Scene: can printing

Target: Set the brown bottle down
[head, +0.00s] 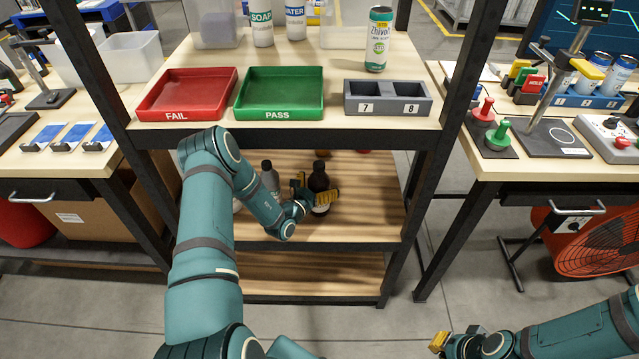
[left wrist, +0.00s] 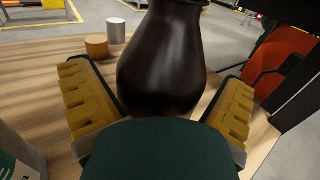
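The brown bottle (head: 319,181) is upright on the middle wooden shelf, towards its right side. In the left wrist view the dark bottle (left wrist: 162,60) is between my left gripper's yellow fingers, with gaps beside it; its base is hidden by my gripper. My left gripper (head: 316,193) is open around the bottle, low at shelf height. My right gripper (head: 440,342) is at the bottom of the head view, away from the shelves, with one yellow fingertip showing; its opening cannot be made out.
A grey bottle (head: 270,178) stands left of the brown one, partly behind my arm. The shelf above holds a red FAIL tray (head: 187,75), a green PASS tray (head: 280,74) and a grey two-slot holder (head: 387,108). Black posts frame the shelves.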

